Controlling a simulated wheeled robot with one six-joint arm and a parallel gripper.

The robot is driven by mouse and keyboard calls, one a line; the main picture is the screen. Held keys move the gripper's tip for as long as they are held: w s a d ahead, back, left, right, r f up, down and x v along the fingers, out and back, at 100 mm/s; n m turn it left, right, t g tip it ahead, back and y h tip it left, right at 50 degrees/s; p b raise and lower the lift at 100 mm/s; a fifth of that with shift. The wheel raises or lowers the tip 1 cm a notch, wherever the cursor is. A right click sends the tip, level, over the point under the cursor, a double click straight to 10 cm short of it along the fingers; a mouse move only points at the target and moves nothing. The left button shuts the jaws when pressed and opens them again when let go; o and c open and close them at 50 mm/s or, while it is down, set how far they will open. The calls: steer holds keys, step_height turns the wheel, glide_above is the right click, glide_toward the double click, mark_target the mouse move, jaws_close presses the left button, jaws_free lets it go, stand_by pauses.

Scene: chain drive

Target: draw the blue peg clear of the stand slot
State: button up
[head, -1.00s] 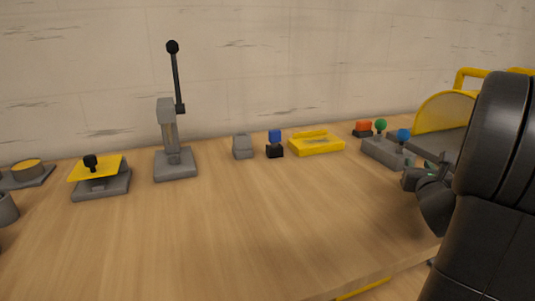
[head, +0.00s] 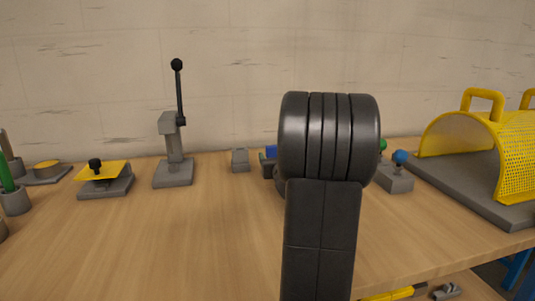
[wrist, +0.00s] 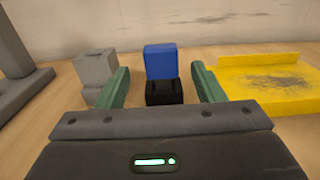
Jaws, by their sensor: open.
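The blue peg (wrist: 161,62) stands upright in the small black stand (wrist: 163,92), straight ahead in the wrist view. Its lower end is hidden in the stand. My gripper (wrist: 159,70) is open and empty, its two green fingers to the left and right of the peg with visible gaps on both sides. I cannot tell whether the fingertips reach as far as the peg. In the head view, only a sliver of the blue peg (head: 271,152) shows; my arm hides most of the gripper and stand.
A grey block (wrist: 97,68) stands left of the stand and a yellow tray (wrist: 265,85) lies right, both near the fingers. A grey lever press (head: 173,160) is farther left. A yellow mesh guard (head: 480,150) stands at right.

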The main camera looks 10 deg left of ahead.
mark_target(270, 150)
steer(key=x, duration=0.6)
steer(key=shift+w, duration=0.25)
steer(key=c, duration=1.1)
step_height(270, 150, up, 9)
steer(key=p, duration=0.7)
